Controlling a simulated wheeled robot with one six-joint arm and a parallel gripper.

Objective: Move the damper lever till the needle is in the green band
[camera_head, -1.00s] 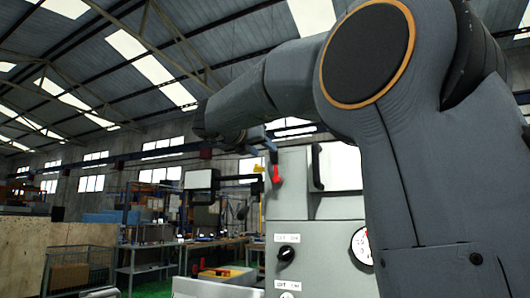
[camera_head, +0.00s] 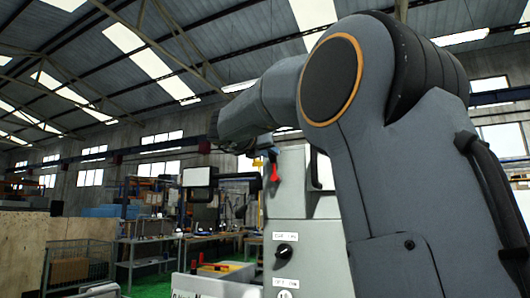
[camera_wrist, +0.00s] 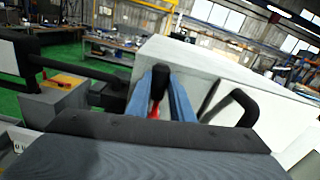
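The damper lever is red with a black knob; its red part (camera_head: 274,173) shows on the pale grinder housing in the head view. In the wrist view its black knob (camera_wrist: 159,82) sits between the two blue-grey fingers of my gripper (camera_wrist: 161,92), with red (camera_wrist: 154,111) below it. The knob nearly fills the gap; I cannot tell whether the fingers press on it. In the head view my gripper (camera_head: 262,150) is small, dark and partly hidden beside the lever. The gauge with the needle is hidden behind my arm now.
A black rotary knob (camera_head: 284,251) sits on the machine front. A black handle (camera_wrist: 236,105) stands right of the fingers in the wrist view. A grey screen (camera_head: 198,178) on an arm is left of the machine. A wire cage (camera_head: 78,264) stands lower left.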

